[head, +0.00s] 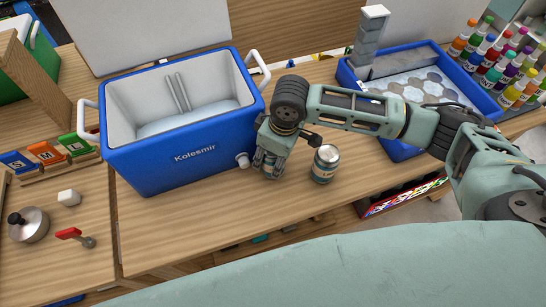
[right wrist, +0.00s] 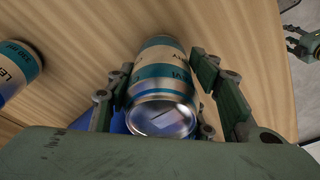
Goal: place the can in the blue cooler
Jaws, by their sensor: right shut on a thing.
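The blue cooler (head: 185,160), marked "Kolesmir", stands open on the table with a white inside and raised white handles. My right gripper (head: 269,170) points down just right of its front corner. In the right wrist view, its fingers are shut on a silver can (right wrist: 165,85) with a cream and teal label. Fingers mostly hide this can in the head view; whether it touches the table is unclear. A second similar can (head: 325,163) stands upright to the right, and it shows in the right wrist view (right wrist: 18,68). Part of my left gripper (right wrist: 303,42) shows there, its opening unclear.
A blue bin (head: 400,152) with grey-white contents stands at the back right, beside several colourful bottles (head: 500,60). The front table is clear.

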